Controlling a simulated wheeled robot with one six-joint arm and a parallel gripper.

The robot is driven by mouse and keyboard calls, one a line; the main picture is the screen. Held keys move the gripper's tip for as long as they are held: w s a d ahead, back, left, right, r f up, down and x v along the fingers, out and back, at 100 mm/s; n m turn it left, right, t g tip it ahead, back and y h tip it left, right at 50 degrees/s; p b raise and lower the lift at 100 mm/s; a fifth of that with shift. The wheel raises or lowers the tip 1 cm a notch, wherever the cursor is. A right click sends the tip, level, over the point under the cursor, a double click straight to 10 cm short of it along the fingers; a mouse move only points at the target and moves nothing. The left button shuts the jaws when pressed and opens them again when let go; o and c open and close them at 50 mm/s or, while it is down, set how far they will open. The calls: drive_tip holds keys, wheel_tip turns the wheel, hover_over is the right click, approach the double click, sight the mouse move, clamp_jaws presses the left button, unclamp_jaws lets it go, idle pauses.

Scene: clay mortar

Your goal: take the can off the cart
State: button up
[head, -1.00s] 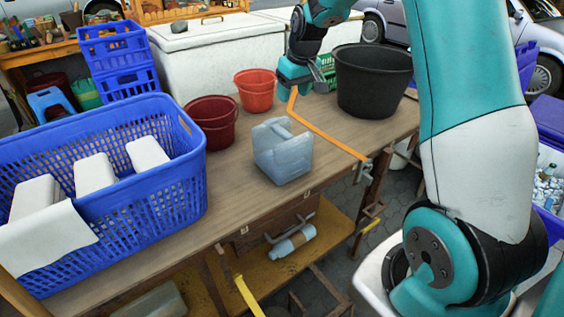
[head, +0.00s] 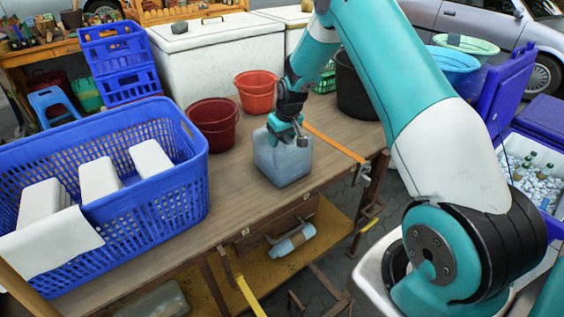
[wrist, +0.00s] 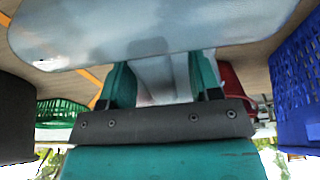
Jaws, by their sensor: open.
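The can (head: 283,166) is a pale, translucent blue-grey jerry can standing upright on the wooden cart top (head: 225,197). My gripper (head: 289,139) is at the top of the can, in front of its upper part, and hides some of it. In the wrist view the can (wrist: 150,28) fills the top of the picture, very close. My gripper's two teal fingers (wrist: 163,82) are apart, with a pale part of the can showing between them. I cannot tell whether they touch it.
A blue basket (head: 150,195) with white blocks stands left of the can. A dark red bucket (head: 213,124) and an orange bucket (head: 256,92) stand behind it. A black tub (head: 357,88) is at the back right, partly behind my arm. An orange strip (head: 336,144) crosses the top.

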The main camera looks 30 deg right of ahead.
drive_tip(key=shift+w+f, duration=0.15)
drive_tip(key=shift+f, duration=0.45)
clamp_jaws()
drive_tip(key=shift+w+r, duration=0.1)
drive_tip(key=shift+r, duration=0.05)
idle(0.8)
